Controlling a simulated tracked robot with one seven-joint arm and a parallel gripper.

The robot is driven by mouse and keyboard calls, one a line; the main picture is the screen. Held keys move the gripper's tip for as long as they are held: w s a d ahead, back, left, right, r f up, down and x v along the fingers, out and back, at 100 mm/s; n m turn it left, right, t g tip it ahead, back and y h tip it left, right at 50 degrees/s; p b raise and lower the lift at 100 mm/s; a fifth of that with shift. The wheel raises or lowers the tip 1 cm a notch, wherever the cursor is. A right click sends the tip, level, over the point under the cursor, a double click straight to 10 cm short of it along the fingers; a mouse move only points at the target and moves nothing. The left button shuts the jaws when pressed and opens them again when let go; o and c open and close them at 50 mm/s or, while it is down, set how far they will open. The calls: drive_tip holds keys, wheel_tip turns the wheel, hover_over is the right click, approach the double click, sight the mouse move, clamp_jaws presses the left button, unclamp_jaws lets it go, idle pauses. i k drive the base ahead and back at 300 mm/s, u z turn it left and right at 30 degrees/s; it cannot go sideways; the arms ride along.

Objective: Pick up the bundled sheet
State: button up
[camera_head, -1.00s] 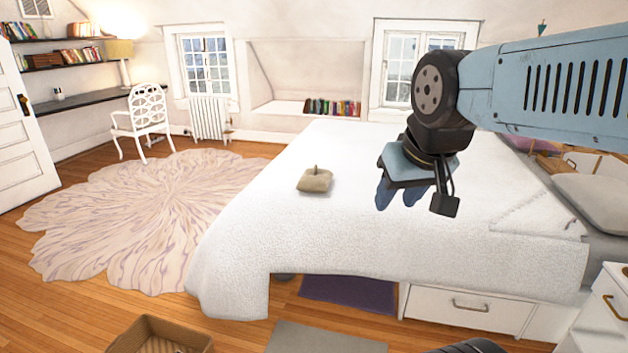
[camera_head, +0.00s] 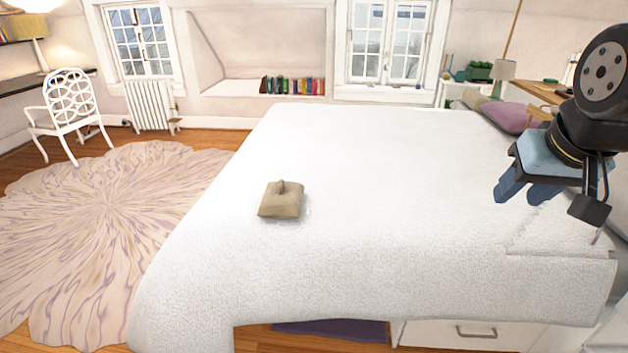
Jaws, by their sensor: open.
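The bundled sheet (camera_head: 282,200) is a small beige-tan folded bundle with a knob on top. It lies on the left part of the white bed (camera_head: 400,230), near the bed's left edge. My gripper (camera_head: 523,190) has blue fingers pointing down and hangs above the right side of the bed, well to the right of the bundle. It is open and holds nothing that I can see. The bundle is fully in view.
The bed top between my gripper and the bundle is clear. A purple pillow (camera_head: 508,117) lies at the bed's right end. A round pale rug (camera_head: 100,220) covers the floor at left, with a white chair (camera_head: 70,112) beyond it. A drawer (camera_head: 475,335) shows under the bed.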

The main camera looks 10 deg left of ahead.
sight(281, 199)
drive_tip(key=u, duration=0.25)
drive_tip(key=i, duration=1)
drive_tip(key=u, duration=0.45)
